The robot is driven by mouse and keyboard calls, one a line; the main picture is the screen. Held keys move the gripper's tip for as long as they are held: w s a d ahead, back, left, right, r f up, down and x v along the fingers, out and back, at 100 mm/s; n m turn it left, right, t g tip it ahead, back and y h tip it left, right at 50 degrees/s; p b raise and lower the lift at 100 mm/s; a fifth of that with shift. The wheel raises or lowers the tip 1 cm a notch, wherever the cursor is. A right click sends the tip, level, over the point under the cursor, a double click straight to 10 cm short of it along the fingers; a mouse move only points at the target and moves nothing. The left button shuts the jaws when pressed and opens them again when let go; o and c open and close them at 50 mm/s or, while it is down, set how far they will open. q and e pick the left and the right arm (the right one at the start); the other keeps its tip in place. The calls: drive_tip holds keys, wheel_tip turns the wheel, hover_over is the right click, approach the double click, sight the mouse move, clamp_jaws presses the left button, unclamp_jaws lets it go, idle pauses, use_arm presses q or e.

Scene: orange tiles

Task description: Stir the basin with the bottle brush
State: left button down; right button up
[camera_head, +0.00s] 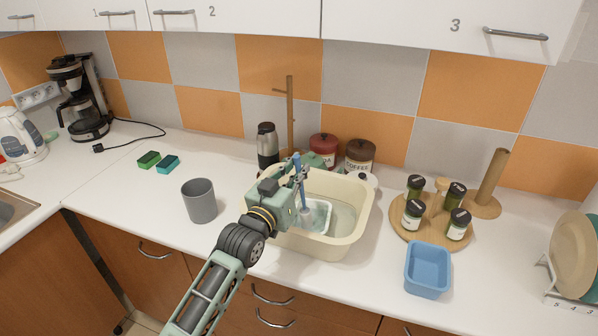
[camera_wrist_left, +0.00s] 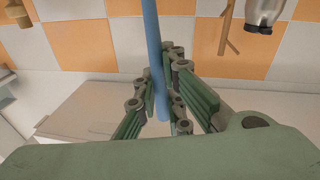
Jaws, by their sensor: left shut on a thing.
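The cream basin (camera_head: 352,236) stands on the white counter near the middle, with a pale, box-like item (camera_head: 319,216) inside it. My left gripper (camera_head: 301,186) is over the basin's left part, shut on the blue handle of the bottle brush (camera_head: 297,163). In the left wrist view, the blue handle (camera_wrist_left: 152,45) runs between the fingers (camera_wrist_left: 163,100) and leans slightly. My right gripper is not in view.
A grey cup (camera_head: 200,203) stands left of the basin. Behind it are a steel flask (camera_head: 267,147), a wooden stand (camera_head: 290,105) and two lidded jars (camera_head: 359,154). A spice-jar board (camera_head: 402,226) and a blue tub (camera_head: 427,270) stand to the right.

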use_arm(q)
wheel_tip(320, 180, up, 11)
drive_tip(key=a+p, duration=0.1)
drive_tip(key=p, duration=0.8)
drive_tip(key=shift+s+a, duration=0.2)
drive_tip(key=shift+r, duration=0.1)
idle(0.4)
